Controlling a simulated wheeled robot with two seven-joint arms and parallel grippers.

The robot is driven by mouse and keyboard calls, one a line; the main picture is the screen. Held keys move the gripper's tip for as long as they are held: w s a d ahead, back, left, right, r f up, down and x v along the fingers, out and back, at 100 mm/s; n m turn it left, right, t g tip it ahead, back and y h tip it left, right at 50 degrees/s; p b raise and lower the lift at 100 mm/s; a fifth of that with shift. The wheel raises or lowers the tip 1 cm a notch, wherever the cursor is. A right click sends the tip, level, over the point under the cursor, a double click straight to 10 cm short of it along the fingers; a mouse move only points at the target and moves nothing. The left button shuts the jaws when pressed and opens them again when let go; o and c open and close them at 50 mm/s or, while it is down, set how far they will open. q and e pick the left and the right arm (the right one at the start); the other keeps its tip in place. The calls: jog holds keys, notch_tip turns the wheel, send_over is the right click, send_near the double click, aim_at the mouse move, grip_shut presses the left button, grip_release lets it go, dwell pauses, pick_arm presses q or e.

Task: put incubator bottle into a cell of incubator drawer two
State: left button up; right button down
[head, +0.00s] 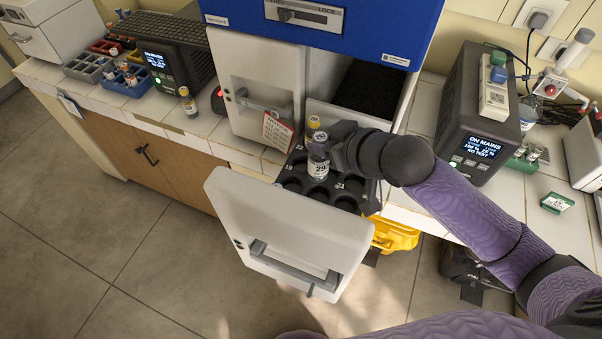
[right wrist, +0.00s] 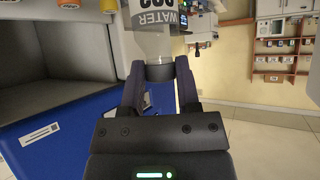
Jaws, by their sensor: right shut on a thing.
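The incubator bottle (head: 318,167) is clear with a white label. My right gripper (head: 328,152) is shut on it and holds it upright over the black cell rack of the pulled-out drawer. Whether its base is inside a cell cannot be told. In the right wrist view the bottle (right wrist: 155,25), labelled WATER, sits between the fingers of the gripper (right wrist: 160,75). The open drawer (head: 290,235) has a white front with a grey handle. Round empty cells show in its rack (head: 292,183). A yellow-capped bottle (head: 313,122) shows just behind the held one. My left gripper is not in view.
A shut white drawer front (head: 255,90) with a hanging red-and-white tag (head: 277,131) stands left of the open bay (head: 370,88). A dark power unit (head: 480,115) is right. A small bottle (head: 187,101) stands on the left counter. A yellow case (head: 395,236) lies below.

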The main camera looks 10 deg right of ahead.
aim_at(324, 177)
jog(key=f, duration=0.3)
jog(key=f+b, duration=0.1)
jog(key=f, duration=0.2)
jog(key=f+b, duration=0.1)
jog(key=f, duration=0.2)
jog(key=shift+s+d+f, duration=0.15)
jog(key=shift+s+f, duration=0.15)
jog(key=shift+f, duration=0.05)
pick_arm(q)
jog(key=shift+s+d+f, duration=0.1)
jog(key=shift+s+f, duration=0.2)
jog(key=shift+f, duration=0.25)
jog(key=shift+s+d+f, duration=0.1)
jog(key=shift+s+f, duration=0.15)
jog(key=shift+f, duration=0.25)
pick_arm(e)
jog(key=shift+s+r, duration=0.1)
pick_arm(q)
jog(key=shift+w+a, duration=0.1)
pick_arm(e)
jog(key=shift+c, duration=1.6)
grip_release()
